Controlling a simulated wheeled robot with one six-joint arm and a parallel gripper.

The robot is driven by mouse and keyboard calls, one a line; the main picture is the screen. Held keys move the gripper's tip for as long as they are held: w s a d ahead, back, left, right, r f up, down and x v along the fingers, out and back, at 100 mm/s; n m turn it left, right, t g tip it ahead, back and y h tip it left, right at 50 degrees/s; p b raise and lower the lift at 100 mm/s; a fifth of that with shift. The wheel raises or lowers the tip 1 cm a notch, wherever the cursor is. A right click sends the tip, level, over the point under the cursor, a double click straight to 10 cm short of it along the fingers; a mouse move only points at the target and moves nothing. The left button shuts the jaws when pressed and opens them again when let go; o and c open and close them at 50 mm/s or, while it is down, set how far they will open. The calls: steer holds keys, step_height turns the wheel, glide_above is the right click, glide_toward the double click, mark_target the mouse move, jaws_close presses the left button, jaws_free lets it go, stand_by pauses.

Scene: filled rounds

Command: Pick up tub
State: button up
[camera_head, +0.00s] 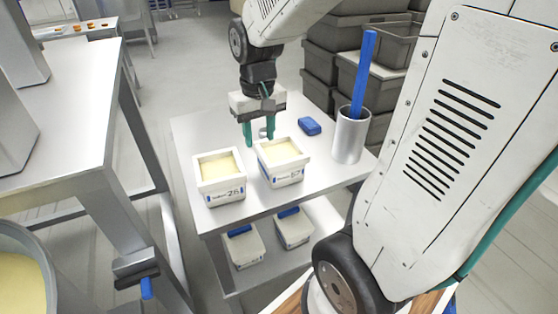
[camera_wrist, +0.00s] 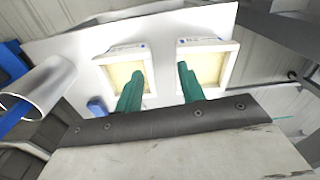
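Two square white tubs with pale yellow filling stand on a metal table. The right tub (camera_head: 284,178) and the left tub (camera_head: 221,192) are in the head view, with labels on their fronts. In the wrist view the sides are swapped: the right tub is on the left (camera_wrist: 119,72) and the left tub on the right (camera_wrist: 208,66). My gripper (camera_head: 259,135) is open and empty, its green fingers pointing down at the far side of the right tub. The fingers (camera_wrist: 158,84) overlap parts of both tubs in the wrist view. I cannot tell whether they touch a tub.
A metal cup (camera_head: 349,138) with a blue-handled tool stands on the table's right. A blue block (camera_head: 310,126) lies behind the right tub. More tubs with blue on top (camera_head: 294,230) sit on the lower shelf. Grey crates (camera_head: 335,78) are stacked behind. Another metal table (camera_head: 70,110) is left.

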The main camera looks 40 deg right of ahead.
mark_target(262, 153)
steer(key=shift+m, duration=0.6)
steer(key=w+d+f, duration=0.4)
steer(key=f, duration=0.1)
steer(key=w+d+f, duration=0.1)
steer(key=w+f, duration=0.1)
steer(key=f, duration=0.1)
steer(key=shift+d+f, duration=0.25)
steer(key=shift+d, duration=0.15)
steer(key=f, duration=0.5)
steer(key=w+f, duration=0.1)
steer(key=f, duration=0.1)
steer(key=shift+a+f, duration=0.1)
steer(key=shift+f, duration=0.3)
jaws_close()
steer(key=shift+r, duration=0.1)
